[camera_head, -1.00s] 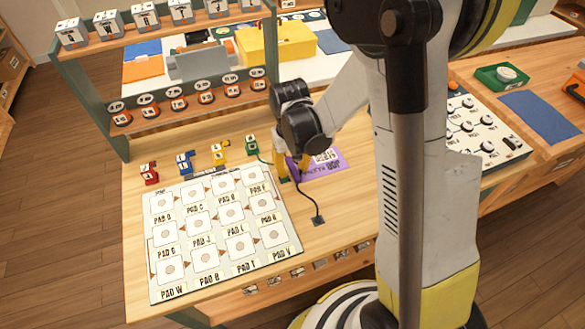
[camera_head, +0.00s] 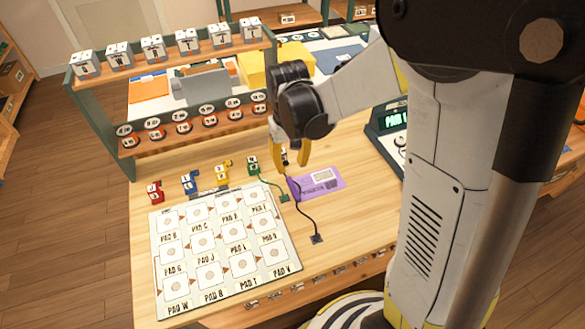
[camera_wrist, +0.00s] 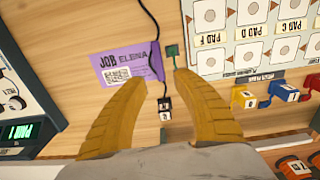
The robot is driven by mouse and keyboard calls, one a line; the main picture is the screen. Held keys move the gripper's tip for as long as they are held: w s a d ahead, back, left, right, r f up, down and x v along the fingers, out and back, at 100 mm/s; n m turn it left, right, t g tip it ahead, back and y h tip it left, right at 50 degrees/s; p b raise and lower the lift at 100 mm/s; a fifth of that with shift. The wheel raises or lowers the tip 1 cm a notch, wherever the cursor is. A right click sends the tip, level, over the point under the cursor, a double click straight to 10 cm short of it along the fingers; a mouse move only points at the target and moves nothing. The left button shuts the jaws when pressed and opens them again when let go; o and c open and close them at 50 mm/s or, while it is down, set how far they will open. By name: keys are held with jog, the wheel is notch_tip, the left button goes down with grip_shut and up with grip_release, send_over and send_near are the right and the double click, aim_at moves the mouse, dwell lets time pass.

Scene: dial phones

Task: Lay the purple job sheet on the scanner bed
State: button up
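The purple job sheet (camera_head: 322,181) lies flat on the wooden bench, right of the pad board. In the wrist view the sheet (camera_wrist: 118,63) reads "JOB ELENA" and has a white code label; a black cable runs along its edge. My gripper (camera_head: 291,172) is over the bench by the sheet's left end. In the wrist view its yellow fingers (camera_wrist: 158,80) are spread and empty, one tip near the sheet's lower edge, the other near a green square. A black plug block (camera_wrist: 165,105) shows between them. I cannot tell which thing is the scanner bed.
The pad board (camera_head: 222,243) lies at the front left, with coloured plug blocks (camera_head: 191,182) behind it. A shelf rack (camera_head: 180,131) stands at the back left. A device with a green "PAD 1" display (camera_head: 393,121) stands at the right, partly hidden by my arm.

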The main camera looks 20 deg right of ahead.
jog(key=s+d+r+t, duration=0.1)
jog(key=s+r+t, duration=0.5)
jog(key=s+r, duration=0.7)
jog(key=shift+d+r+t, duration=0.3)
jog(key=shift+r+t, duration=0.1)
jog(key=shift+r, duration=0.25)
jog(key=shift+o, duration=0.8)
jog(key=shift+s, duration=0.1)
jog(key=g, duration=0.7)
send_over(292, 184)
notch_tip(292, 184, down, 15)
notch_tip(292, 184, down, 11)
jog(key=b, duration=0.5)
jog(key=shift+f, duration=0.1)
jog(key=shift+s, duration=0.1)
